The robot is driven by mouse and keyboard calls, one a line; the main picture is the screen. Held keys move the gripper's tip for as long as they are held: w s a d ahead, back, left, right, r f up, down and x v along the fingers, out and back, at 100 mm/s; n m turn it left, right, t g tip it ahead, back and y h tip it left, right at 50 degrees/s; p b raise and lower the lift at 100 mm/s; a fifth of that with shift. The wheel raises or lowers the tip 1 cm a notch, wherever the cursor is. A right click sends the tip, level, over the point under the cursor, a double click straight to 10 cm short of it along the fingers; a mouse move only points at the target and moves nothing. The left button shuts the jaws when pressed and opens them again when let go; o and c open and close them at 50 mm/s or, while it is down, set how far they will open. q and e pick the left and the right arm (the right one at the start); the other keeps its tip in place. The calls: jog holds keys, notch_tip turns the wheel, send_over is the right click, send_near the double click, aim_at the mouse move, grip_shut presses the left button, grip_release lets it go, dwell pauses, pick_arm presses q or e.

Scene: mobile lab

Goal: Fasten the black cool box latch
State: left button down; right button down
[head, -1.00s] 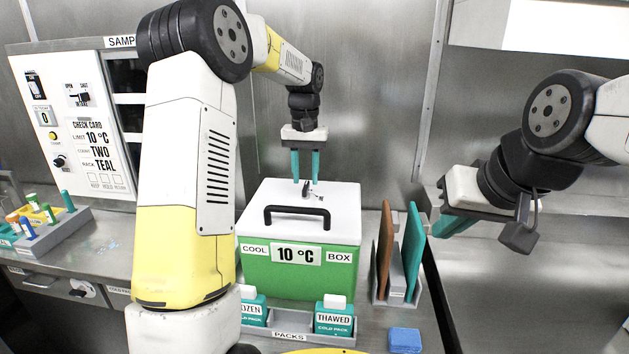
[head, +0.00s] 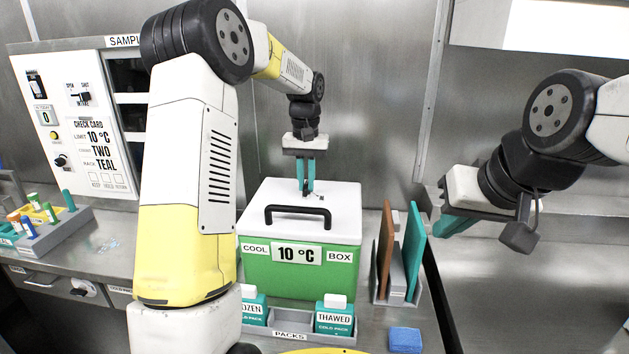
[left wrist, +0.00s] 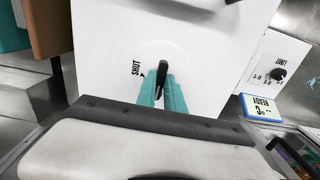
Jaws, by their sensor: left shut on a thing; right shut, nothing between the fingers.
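The cool box (head: 297,270) is green with a white lid (head: 345,199) and stands on the counter, lid down. A black handle (head: 297,211) crosses the front of the lid. The black latch (left wrist: 161,76) is a small lever on the lid behind the handle, with the word SHUT printed beside it in the left wrist view. My left gripper (head: 307,188) points down over the lid; its teal fingers, also in the left wrist view (left wrist: 163,92), are shut on the latch. My right gripper (head: 453,224) is shut and empty, in the air right of the box.
A rack (head: 284,335) of cold packs stands in front of the box. Upright brown and teal boards (head: 413,252) stand in a holder to its right, with a blue sponge (head: 405,340) nearer. A tube rack (head: 45,229) and white cabinet (head: 85,125) are left.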

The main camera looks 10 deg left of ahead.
pick_arm(q)
jog(key=shift+m, duration=0.3)
jog(key=m, duration=0.3)
jog(key=shift+m, duration=0.4)
jog(key=m, duration=0.4)
jog(key=shift+m, duration=0.3)
jog(key=m, duration=0.4)
jog(key=shift+m, duration=2.4)
jog(key=c, duration=1.4)
grip_release()
jog(key=shift+c, duration=0.2)
